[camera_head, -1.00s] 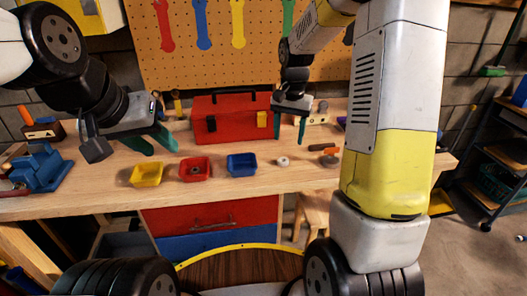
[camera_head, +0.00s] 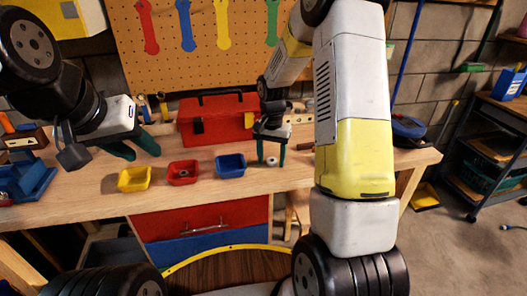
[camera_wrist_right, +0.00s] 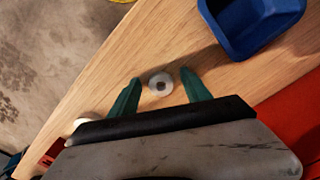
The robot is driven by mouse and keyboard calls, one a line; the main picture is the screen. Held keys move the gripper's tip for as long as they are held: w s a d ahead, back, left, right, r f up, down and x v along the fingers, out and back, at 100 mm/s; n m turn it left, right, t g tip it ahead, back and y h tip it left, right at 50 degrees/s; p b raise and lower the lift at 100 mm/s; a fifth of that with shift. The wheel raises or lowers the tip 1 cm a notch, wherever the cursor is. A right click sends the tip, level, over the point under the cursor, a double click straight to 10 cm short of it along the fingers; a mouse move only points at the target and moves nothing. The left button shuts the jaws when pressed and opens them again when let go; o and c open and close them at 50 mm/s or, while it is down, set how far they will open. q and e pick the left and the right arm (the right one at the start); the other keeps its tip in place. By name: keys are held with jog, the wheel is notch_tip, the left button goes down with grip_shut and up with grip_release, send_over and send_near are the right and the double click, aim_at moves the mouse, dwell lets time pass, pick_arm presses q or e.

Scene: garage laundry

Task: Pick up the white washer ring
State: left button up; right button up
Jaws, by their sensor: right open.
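The white washer ring (camera_head: 271,161) lies on the wooden workbench, right of the blue bin. My right gripper (camera_head: 271,156) points down at it, open, with one teal finger on either side. In the right wrist view the ring (camera_wrist_right: 160,85), pale with a dark hole, lies between the fingertips of the right gripper (camera_wrist_right: 160,88), with a gap to each finger. My left gripper (camera_head: 134,150) is open and empty above the bench at the left, behind the yellow bin.
A yellow bin (camera_head: 134,180), a red bin (camera_head: 183,174) and the blue bin (camera_head: 231,167) stand in a row left of the ring. A red toolbox (camera_head: 216,119) is behind. A blue vise (camera_head: 27,181) is at the far left.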

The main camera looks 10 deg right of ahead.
grip_shut()
jog(key=shift+r, duration=0.15)
